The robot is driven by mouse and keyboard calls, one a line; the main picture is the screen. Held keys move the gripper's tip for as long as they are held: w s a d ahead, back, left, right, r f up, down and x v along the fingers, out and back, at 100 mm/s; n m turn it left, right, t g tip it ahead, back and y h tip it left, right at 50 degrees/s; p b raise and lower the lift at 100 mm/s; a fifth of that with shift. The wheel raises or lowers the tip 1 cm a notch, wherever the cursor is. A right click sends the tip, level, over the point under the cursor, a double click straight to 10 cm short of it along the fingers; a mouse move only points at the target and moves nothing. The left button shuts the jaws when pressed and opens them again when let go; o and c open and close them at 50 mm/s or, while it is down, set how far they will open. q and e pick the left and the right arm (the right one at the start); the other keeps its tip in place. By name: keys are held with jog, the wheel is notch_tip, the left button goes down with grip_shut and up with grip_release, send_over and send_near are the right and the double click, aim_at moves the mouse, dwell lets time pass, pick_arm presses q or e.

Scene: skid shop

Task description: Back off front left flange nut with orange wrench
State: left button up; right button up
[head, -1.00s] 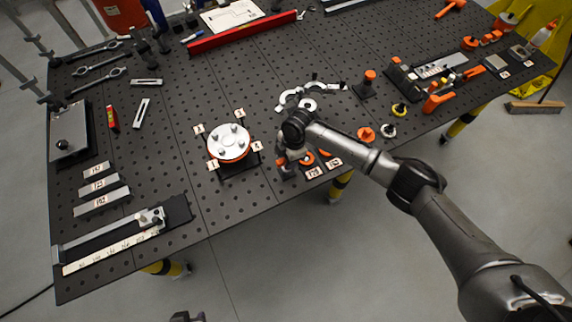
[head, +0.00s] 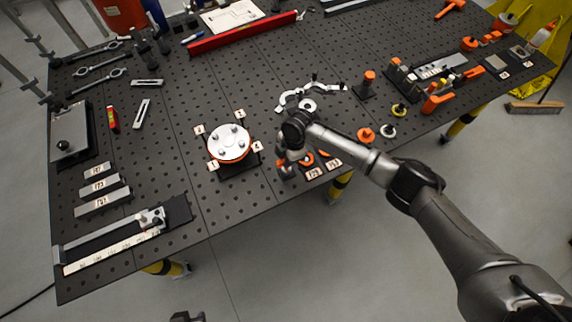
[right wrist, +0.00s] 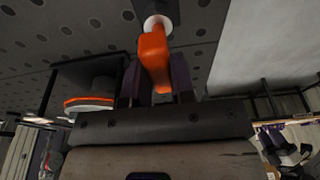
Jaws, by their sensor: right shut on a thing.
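The flange (head: 229,139) is a silver disc with an orange rim and several upright studs or nuts, on a dark base with numbered tags at its corners. The front left nut, near tag 1 (head: 213,165), is too small to make out in detail. My right gripper (head: 285,170) is just right of the flange, apart from it, over the table's front edge. It is shut on the orange wrench (right wrist: 154,58), whose far end meets a pale round piece. The flange's orange rim (right wrist: 88,102) shows at left in the right wrist view. A dark part at the bottom (head: 187,317) seems to be my left gripper, mostly cut off.
Small tagged pads and orange and white rings (head: 366,134) lie right of my right gripper. Behind it is a silver curved tool (head: 325,86). A ruler fixture (head: 120,240) lies front left.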

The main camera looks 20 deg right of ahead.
grip_shut()
jog(key=shift+r+p, duration=2.3)
jog(key=shift+r, duration=0.2)
